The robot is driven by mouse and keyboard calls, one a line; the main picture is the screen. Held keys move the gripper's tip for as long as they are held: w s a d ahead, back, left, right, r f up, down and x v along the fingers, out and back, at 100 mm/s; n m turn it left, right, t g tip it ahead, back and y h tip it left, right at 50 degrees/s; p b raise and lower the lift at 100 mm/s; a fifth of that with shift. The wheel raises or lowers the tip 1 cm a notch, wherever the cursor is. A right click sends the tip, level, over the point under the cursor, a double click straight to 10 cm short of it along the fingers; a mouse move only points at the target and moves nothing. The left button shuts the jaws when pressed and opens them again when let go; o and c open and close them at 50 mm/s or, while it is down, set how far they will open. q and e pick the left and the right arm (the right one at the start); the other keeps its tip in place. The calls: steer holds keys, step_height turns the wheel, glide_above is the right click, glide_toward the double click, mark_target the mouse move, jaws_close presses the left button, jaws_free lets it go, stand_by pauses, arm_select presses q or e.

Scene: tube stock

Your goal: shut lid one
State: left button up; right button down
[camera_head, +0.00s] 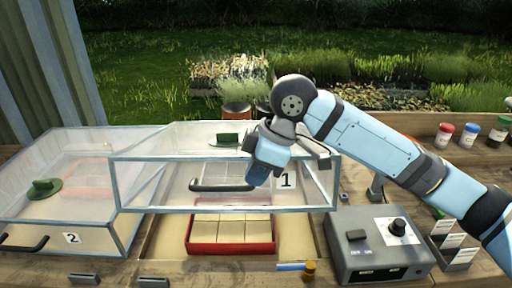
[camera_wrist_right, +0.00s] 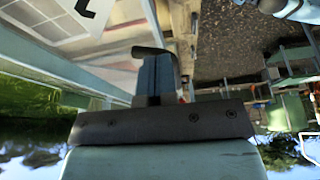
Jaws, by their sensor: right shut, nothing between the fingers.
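Lid one (camera_head: 323,195), a clear cover with a pale blue frame and a "1" label, stands raised at its front in the head view, with a gap below its front edge. Its dark bar handle (camera_head: 222,187) is on the front panel. My right gripper (camera_head: 258,180) is shut and empty, pointing down at the right end of the handle; I cannot tell whether they touch. In the right wrist view, the shut fingers (camera_wrist_right: 155,78) are beside the dark handle end (camera_wrist_right: 150,50). My left gripper is out of view.
Lid two (camera_head: 100,238) is down at the left. A red tray (camera_head: 232,249) sits below lid one. A grey control box (camera_head: 378,252) stands at the right, with a blue stick (camera_head: 292,267) lying before it. Small jars (camera_head: 469,136) stand at the far right.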

arm_select(q)
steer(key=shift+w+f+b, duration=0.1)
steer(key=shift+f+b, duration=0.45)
steer(key=shift+b, duration=0.55)
arm_select(e)
steer(key=s+f+t, duration=0.1)
steer(key=s+f, duration=0.1)
steer(key=f, duration=0.6)
steer(key=s+f+t, duration=0.1)
steer(key=s+f, duration=0.2)
steer(key=f, duration=0.4)
steer(key=shift+s+f+n, duration=0.2)
steer(key=shift+f+n, duration=0.1)
steer(key=shift+f, duration=0.05)
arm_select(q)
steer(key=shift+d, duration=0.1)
arm_select(e)
steer(key=shift+r, duration=0.1)
arm_select(q)
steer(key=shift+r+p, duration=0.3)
steer(key=shift+p, duration=0.8)
arm_select(e)
steer(key=v, duration=1.3)
steer(key=shift+s+r, duration=0.2)
steer(key=shift+r, duration=0.05)
steer(key=shift+d, duration=0.2)
